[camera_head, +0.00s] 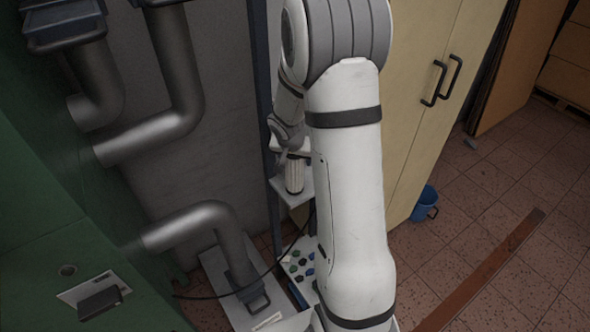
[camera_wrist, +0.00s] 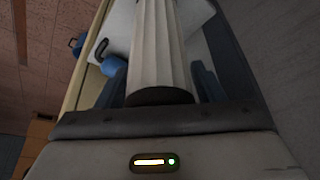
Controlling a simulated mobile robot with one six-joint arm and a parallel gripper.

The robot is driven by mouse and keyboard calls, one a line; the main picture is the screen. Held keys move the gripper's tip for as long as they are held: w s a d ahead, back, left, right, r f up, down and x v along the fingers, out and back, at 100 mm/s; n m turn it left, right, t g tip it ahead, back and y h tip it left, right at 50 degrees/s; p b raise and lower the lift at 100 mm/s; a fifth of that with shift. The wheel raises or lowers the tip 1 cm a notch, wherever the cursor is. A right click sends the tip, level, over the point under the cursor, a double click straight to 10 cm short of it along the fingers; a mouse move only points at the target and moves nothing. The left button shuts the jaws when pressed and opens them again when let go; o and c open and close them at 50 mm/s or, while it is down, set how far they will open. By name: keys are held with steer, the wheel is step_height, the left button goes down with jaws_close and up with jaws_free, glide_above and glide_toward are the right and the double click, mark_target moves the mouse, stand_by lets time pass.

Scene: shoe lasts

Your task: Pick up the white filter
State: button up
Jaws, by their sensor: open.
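The white filter (camera_head: 294,177) is a pale, ribbed cylinder with a dark end band, upright on a small white shelf (camera_head: 280,193). In the wrist view the filter (camera_wrist: 158,48) fills the middle, its dark end close to my gripper's palm. My gripper (camera_head: 291,150) is at the filter's upper end, partly hidden behind my arm in the head view. In the wrist view my gripper (camera_wrist: 162,82) is open, with a dark finger on each side of the filter. Whether either finger touches it, I cannot tell.
A dark blue upright post (camera_head: 266,110) stands just left of the shelf. Large grey pipes (camera_head: 180,130) and a green machine (camera_head: 60,220) are at left. A cream cabinet (camera_head: 425,100) is at right, with a blue bucket (camera_head: 424,204) on the floor beside it. Tiled floor is open at right.

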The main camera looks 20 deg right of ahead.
steer(key=shift+c, duration=0.5)
steer(key=c, duration=0.8)
steer(key=shift+r, duration=0.15)
